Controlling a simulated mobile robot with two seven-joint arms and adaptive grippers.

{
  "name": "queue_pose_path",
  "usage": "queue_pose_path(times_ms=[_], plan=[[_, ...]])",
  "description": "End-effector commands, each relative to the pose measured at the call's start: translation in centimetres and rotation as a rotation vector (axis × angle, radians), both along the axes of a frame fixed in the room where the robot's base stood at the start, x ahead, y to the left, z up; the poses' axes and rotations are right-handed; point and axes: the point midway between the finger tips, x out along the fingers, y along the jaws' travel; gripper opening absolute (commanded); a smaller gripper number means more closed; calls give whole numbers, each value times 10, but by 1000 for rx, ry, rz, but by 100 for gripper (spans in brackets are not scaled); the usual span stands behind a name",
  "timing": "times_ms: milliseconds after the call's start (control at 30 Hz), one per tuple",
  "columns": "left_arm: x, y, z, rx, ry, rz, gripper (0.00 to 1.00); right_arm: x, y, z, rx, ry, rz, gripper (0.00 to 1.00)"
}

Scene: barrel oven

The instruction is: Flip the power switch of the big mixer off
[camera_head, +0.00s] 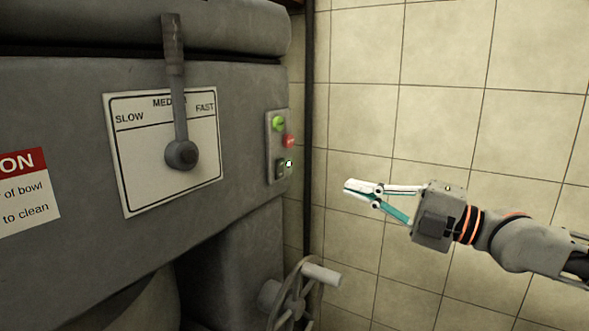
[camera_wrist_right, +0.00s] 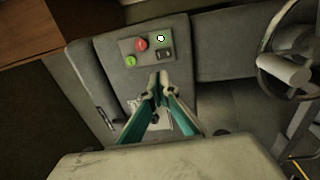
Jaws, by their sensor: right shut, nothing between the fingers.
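The big mixer (camera_head: 70,120) is a large grey machine filling the left of the head view. Its control panel (camera_head: 271,165) carries a green button (camera_head: 278,123), a red button (camera_head: 289,141) and a dark power switch (camera_head: 281,168) at the bottom, with a small white mark beside it. In the right wrist view the power switch (camera_wrist_right: 167,56) sits beyond the fingertips. My right gripper (camera_head: 348,187) is shut and empty, to the right of the panel and apart from it in the head view. It also shows in the wrist view (camera_wrist_right: 157,78). My left gripper is not in view.
A speed lever (camera_head: 174,90) stands over a SLOW/FAST plate (camera_head: 205,170) on the mixer. A handwheel (camera_head: 296,295) juts out below the panel and shows at right in the wrist view (camera_wrist_right: 290,65). A tiled wall (camera_head: 450,110) stands behind my right arm.

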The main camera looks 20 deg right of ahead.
Motion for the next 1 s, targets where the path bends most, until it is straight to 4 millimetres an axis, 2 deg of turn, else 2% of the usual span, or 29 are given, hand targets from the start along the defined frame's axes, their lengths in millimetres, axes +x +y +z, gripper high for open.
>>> queue_pose_path(times_ms=[133, 400, 800, 1000], plan=[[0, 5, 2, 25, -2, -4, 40, 4, 2, 10, 7, -12, -3, 0], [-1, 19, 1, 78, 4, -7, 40, 17, 17, 14, 5, -12, 5, 0], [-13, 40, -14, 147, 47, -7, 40, 55, 45, 16, 4, -9, 3, 0], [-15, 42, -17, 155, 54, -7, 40, 77, 63, 18, 5, -5, 4, 0]])
